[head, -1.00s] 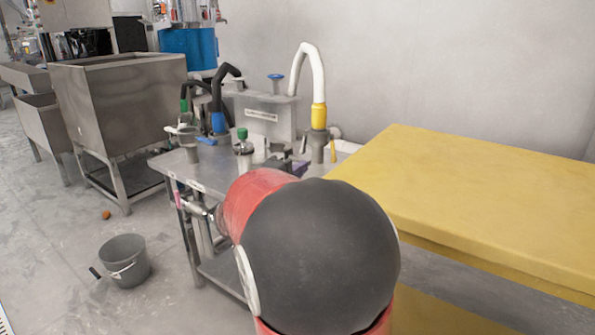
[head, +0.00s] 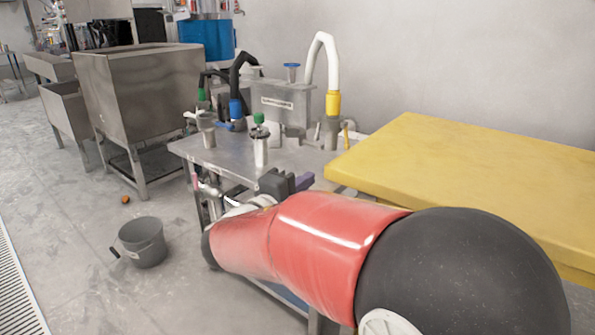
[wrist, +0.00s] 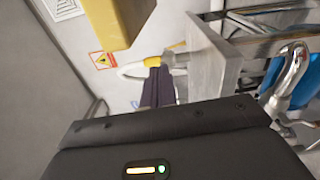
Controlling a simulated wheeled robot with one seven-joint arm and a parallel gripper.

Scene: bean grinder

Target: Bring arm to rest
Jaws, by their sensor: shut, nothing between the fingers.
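My gripper (head: 303,182) is dark with purple fingers, low at the right front edge of the steel table (head: 225,162). In the wrist view my gripper (wrist: 157,75) shows its dark body across the bottom and its fingers close together, shut and empty. My red arm, with a large dark joint, stretches across the lower right of the head view and hides the front of the table.
The yellow-topped table (head: 465,175) stands right of the steel table. A jar with a green top (head: 260,145) and a white hose with a yellow end (head: 332,102) stand on the steel table. A grey bucket (head: 142,242) stands on the floor at left.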

